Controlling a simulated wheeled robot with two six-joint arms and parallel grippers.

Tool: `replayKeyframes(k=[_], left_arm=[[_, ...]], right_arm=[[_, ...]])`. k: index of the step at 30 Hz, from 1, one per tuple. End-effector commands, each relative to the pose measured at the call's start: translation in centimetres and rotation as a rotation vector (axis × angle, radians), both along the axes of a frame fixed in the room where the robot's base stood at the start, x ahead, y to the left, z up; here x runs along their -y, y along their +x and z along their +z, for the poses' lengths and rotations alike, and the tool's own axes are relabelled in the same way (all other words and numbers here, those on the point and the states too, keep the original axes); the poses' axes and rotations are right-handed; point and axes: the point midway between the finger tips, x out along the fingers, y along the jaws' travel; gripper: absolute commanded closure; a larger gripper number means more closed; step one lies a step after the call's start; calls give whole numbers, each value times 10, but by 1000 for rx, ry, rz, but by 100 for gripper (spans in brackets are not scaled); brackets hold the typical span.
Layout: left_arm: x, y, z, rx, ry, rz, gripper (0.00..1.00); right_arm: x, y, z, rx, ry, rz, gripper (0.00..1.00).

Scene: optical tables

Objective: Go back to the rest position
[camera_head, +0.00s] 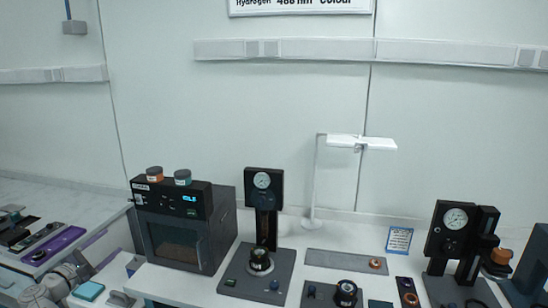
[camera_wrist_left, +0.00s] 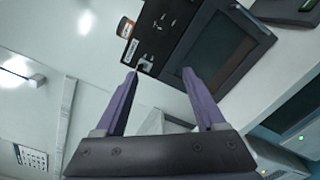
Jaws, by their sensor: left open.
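My left gripper shows best in the left wrist view (camera_wrist_left: 160,72), where its two purple fingers stand apart with nothing between them. Beyond the fingertips is the front of a black oven (camera_wrist_left: 225,50), seen tilted. In the head view my left arm is low at the left edge, left of the oven (camera_head: 175,240); its fingers are hard to make out there. My right gripper is in neither view.
Two small jars, orange-lidded (camera_head: 154,173) and teal-lidded (camera_head: 182,177), stand on the oven. Gauge stands (camera_head: 263,190) (camera_head: 453,225), a white lamp (camera_head: 362,142) and a blue sign (camera_head: 399,240) stand along the bench. A purple tray (camera_head: 62,243) lies at left.

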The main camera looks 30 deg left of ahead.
Motion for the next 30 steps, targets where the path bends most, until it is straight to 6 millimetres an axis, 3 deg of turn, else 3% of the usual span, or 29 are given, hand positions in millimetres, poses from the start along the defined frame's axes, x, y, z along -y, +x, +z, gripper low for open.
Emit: replayKeyframes(k=[11,17,23,30], left_arm=[[33,41,-13,-68,35,-92,28],[70,79,-27,-139,77,-189,28],[135,132,-51,-250,153,-350,28],[260,196,-94,-433,324,-651,28]], right_arm=[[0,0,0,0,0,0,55],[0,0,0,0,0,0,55],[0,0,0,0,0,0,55],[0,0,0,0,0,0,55]])
